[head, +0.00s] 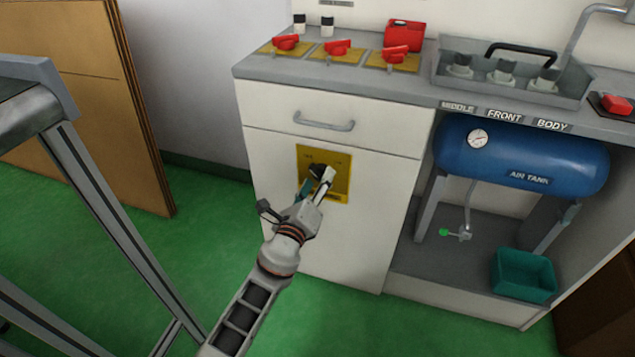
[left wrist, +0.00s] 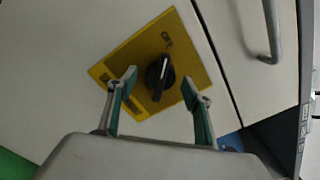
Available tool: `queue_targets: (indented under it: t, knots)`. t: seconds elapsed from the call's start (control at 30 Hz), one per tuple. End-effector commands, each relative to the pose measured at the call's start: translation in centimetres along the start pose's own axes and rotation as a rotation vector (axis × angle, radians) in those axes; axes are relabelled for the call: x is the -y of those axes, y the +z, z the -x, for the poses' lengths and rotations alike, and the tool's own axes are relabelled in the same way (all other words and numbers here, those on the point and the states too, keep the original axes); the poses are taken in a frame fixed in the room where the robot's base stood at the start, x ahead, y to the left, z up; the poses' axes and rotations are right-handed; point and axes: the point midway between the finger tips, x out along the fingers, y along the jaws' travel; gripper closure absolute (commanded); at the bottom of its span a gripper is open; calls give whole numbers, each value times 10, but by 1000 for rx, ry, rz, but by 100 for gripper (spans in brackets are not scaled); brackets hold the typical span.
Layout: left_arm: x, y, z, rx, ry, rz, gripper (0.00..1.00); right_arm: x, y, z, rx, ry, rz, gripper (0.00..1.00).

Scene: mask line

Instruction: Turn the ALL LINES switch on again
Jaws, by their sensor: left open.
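A yellow switch plate (head: 340,165) is fixed on the white cabinet front below the drawer. It carries a black rotary knob (left wrist: 160,76), which in the head view is partly hidden by my gripper. My left gripper (head: 317,190) is in front of the plate. In the left wrist view its two green-padded fingers (left wrist: 160,88) are spread, one on each side of the knob. I cannot tell whether they touch it. The plate's lettering is too small to read fully. My right gripper is not in view.
The drawer handle (head: 324,122) is above the plate. On the counter (head: 350,84) are several red valve handles (head: 338,47) and a grey tray (head: 515,84). A blue air tank (head: 520,153) and a green bin (head: 524,276) are at the right. Green floor (head: 330,320) is clear before the cabinet.

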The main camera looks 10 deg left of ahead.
Motion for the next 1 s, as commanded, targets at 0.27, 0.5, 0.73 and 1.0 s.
queue_targets:
  t: [0.27,0.5,0.73,1.0]
  knots:
    - [1,1,-2,1,-1,0,50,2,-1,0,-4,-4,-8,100]
    - [1,1,-2,1,-1,0,88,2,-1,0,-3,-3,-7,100]
    - [1,1,-2,1,-1,-12,88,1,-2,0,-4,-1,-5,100]
    - [2,2,-3,1,-2,-121,88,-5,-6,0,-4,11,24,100]
